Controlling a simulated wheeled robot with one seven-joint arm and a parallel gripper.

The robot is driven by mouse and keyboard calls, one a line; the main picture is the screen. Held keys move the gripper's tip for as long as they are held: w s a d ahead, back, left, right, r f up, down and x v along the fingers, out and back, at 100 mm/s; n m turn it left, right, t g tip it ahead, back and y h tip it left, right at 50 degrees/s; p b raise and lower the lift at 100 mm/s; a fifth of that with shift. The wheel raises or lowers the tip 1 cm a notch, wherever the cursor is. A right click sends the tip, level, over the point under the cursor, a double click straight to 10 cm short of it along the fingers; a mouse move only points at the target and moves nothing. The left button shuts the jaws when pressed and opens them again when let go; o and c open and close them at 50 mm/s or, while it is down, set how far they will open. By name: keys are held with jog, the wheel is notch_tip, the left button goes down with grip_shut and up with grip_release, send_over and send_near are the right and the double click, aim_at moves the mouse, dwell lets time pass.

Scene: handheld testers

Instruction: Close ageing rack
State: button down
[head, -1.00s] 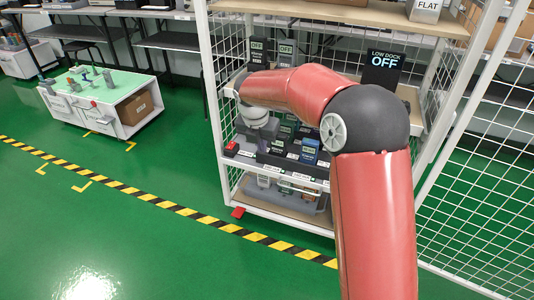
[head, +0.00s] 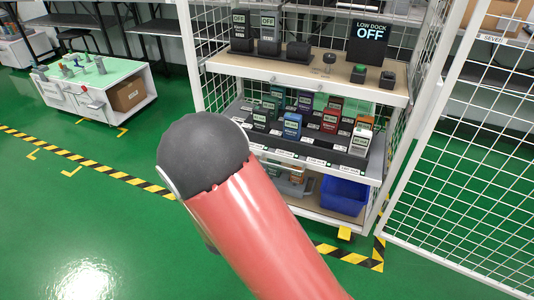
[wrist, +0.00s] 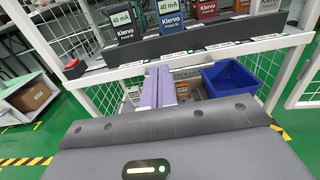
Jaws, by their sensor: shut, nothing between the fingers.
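The ageing rack (head: 306,78) is a white-framed cage with mesh sides. Its front is open and its shelves of testers show. A white mesh panel (head: 468,150), which looks like its door, stands swung out at the right; part of it also shows in the wrist view (wrist: 307,62). My gripper (wrist: 160,72) shows in the wrist view with its two lilac fingers together and empty. The fingers point at the rack front, below the tester shelf edge. Whether they touch anything cannot be told. In the head view my arm hides the gripper.
Testers stand on the middle shelf (head: 375,172), with a blue bin (head: 343,195) on the lower shelf. An OFF display (head: 368,44) stands on the upper shelf. A green-topped cart (head: 95,85) is at left. Green floor with striped tape is clear at front left.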

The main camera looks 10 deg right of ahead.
aim_at(279, 140)
jog(key=x, duration=1.4)
jog(key=b+x, duration=0.1)
jog(key=x, duration=0.7)
jog(key=shift+w+d+f, duration=0.15)
jog(key=shift+d, duration=0.05)
jog(key=shift+w+d+r, duration=0.1)
jog(key=shift+w+r, duration=0.1)
jog(key=shift+r, duration=0.05)
